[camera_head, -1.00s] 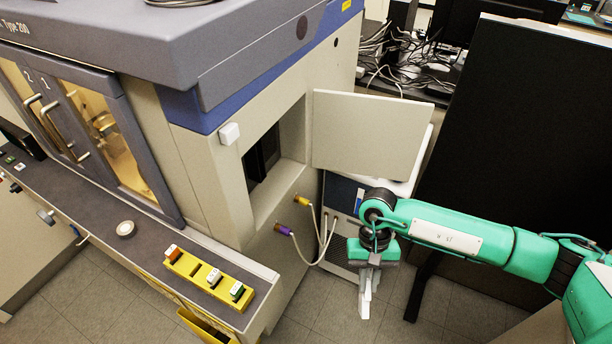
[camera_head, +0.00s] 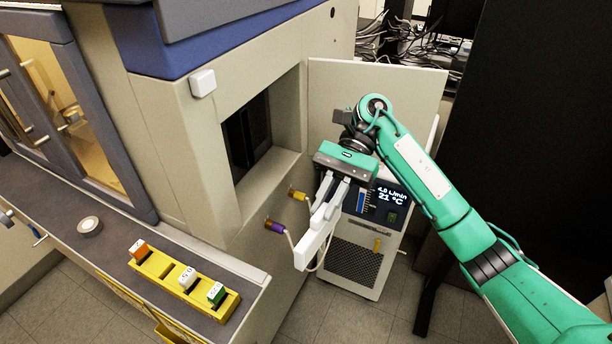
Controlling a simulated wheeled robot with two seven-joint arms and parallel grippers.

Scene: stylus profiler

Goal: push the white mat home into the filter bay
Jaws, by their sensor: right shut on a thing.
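The filter bay (camera_head: 284,166) is a square recess in the side of the beige machine, with dark slots inside; its beige door (camera_head: 410,98) stands open to the right. My right gripper (camera_head: 328,206) is outside the bay, in front of the door side and lower than the opening. It is shut on a white piece (camera_head: 309,253), seen nearly edge-on, which seems to be the white mat. The mat is tilted and clear of the bay. My left gripper is out of view.
Yellow and purple hose fittings (camera_head: 275,226) stick out below the bay, close to the mat. A chiller with a lit display (camera_head: 386,200) stands behind the gripper. A yellow rack (camera_head: 168,272) with small blocks lies on the ledge. A dark panel (camera_head: 530,140) stands at right.

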